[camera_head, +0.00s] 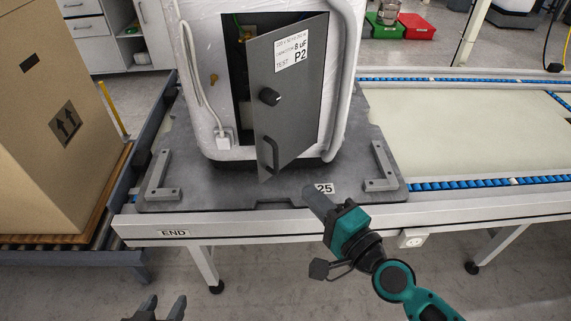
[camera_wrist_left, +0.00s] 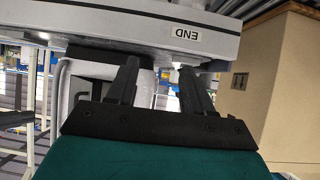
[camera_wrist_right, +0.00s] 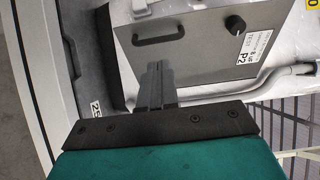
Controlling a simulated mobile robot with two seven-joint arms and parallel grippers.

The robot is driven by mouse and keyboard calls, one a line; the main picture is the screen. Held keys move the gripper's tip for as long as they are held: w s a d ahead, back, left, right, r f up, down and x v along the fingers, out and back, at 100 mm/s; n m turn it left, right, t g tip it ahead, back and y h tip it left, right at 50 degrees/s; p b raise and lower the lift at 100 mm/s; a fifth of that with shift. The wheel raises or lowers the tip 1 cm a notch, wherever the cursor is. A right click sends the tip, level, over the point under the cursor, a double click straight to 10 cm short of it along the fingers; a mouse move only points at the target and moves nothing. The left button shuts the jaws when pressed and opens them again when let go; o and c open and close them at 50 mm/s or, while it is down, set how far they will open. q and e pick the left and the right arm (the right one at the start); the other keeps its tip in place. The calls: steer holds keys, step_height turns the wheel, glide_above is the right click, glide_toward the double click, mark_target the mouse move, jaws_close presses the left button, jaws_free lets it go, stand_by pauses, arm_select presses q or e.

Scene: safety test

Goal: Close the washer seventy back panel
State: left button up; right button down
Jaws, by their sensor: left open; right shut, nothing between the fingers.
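The washer (camera_head: 209,60) is a white, plastic-wrapped appliance standing on a grey pallet plate. Its grey back panel (camera_head: 296,110) stands ajar, with a dark gap along its left side. The panel bears a label, a black knob and a dark handle (camera_head: 267,157). It also shows in the right wrist view (camera_wrist_right: 200,50). My right gripper (camera_head: 309,192) is shut and empty, below and to the right of the panel's lower edge; its fingers (camera_wrist_right: 155,70) appear in front of the panel. My left gripper (camera_head: 164,305) is open and empty, low in front of the conveyor; its fingers also show (camera_wrist_left: 158,78).
A cardboard box (camera_head: 55,120) stands on the left roller conveyor. The grey plate (camera_head: 215,185) has raised brackets at both sides. The conveyor's front rail (camera_head: 270,225) lies between my left gripper and the washer. The belt (camera_head: 470,125) at right is clear.

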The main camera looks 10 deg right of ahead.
mark_target(277, 161)
arm_select(q)
steer(key=shift+s+a+p, duration=0.3)
steer(key=shift+a+p, duration=0.2)
steer(key=shift+p, duration=0.1)
arm_select(e)
steer(key=x, duration=0.9)
steer(key=shift+w+a, duration=0.15)
steer(key=shift+w, duration=0.05)
arm_select(q)
steer(key=shift+r+y, duration=0.1)
steer(key=shift+y, duration=0.2)
arm_select(e)
steer(key=shift+w+a, duration=0.1)
